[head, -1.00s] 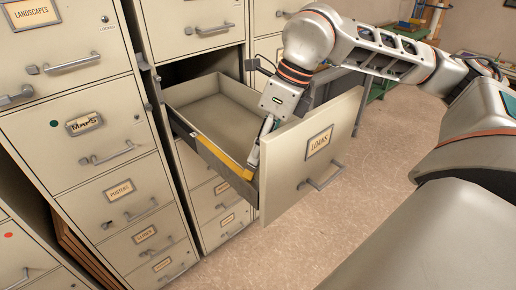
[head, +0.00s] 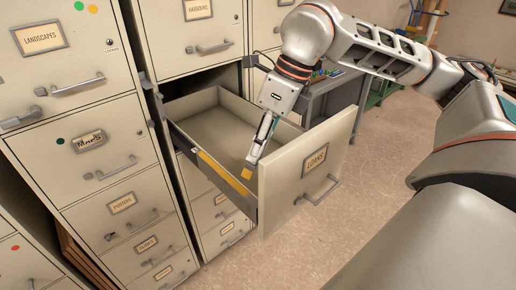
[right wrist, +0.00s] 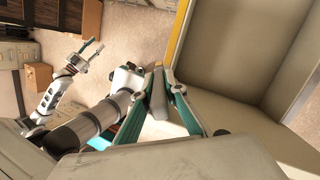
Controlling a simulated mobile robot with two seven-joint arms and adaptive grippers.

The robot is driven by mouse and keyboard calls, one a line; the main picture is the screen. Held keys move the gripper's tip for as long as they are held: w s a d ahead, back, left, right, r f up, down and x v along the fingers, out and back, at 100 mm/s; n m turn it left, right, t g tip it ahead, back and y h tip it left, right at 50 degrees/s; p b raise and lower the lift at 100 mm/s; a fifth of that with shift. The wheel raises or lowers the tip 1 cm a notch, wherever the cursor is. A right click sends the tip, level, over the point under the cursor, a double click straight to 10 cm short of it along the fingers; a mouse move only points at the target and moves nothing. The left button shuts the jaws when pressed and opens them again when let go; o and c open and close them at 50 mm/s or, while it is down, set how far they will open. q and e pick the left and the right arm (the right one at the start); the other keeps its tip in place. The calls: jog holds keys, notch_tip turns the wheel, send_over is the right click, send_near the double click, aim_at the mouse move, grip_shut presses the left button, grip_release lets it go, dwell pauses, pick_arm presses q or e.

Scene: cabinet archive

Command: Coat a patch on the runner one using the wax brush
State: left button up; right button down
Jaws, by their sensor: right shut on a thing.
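The open drawer labelled LOANS (head: 315,160) is pulled out of the cabinet. Its near side carries a dark runner (head: 187,141) with a long yellow patch (head: 222,173), which also shows as a yellow strip in the right wrist view (right wrist: 179,30). My right gripper (head: 256,155) is shut on the wax brush, whose yellow end (head: 247,172) shows below the fingers. The brush end appears just inside the runner, over the drawer; contact cannot be told. In the right wrist view the fingers (right wrist: 158,100) close around a grey handle. My left gripper (right wrist: 94,52) is open and empty, away from the drawer.
Cabinets with closed drawers, such as MAPS (head: 95,145), stand at the left. A grey workbench (head: 335,90) with small items stands behind the drawer. The floor (head: 290,250) in front is clear. The tall drawer front stands close to my right gripper.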

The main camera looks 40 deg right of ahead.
jog(key=shift+r+p, duration=0.4)
jog(key=shift+r, duration=1.05)
